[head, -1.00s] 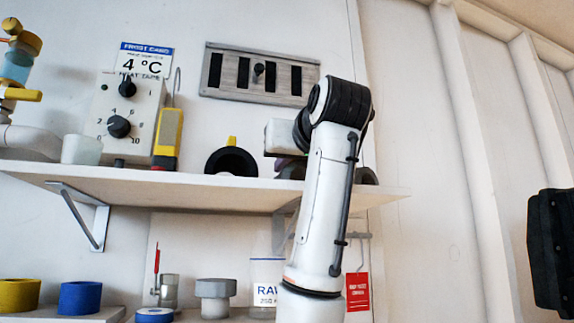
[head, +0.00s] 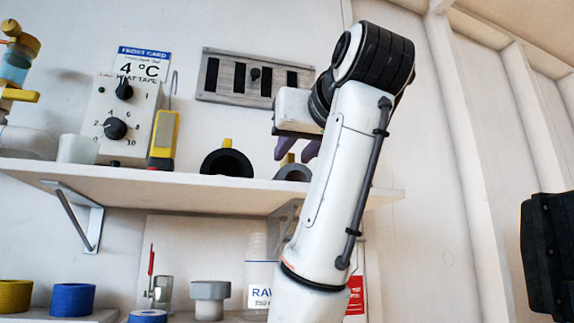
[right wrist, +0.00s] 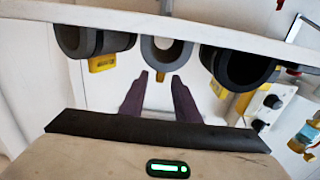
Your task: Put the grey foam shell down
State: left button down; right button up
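The grey foam shell (head: 292,173) rests on the wall shelf (head: 170,185), open side down, with a yellow tab on top. It is partly hidden by my right arm in the head view. In the right wrist view, which looks upside down, the grey shell (right wrist: 166,52) stands between two darker shells. My right gripper (head: 298,151) is just above the grey shell. Its two purple fingers (right wrist: 158,78) are apart, with the yellow tab showing between their tips and nothing gripped. My left gripper is in neither view.
A black shell (head: 227,162) stands left of the grey one; another dark shell (right wrist: 95,42) stands on its other side. A dial box (head: 113,125), yellow tool (head: 163,140) and white cup (head: 78,149) stand further left. A slotted metal plate (head: 240,78) is on the wall behind.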

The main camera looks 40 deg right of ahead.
jog(key=b+v, duration=0.1)
jog(key=v, duration=0.1)
jog(key=shift+s+a+f, duration=0.1)
jog(key=shift+s+a, duration=0.05)
jog(key=shift+s, duration=0.1)
jog(key=shift+s+a, duration=0.15)
jog(key=shift+s, duration=0.2)
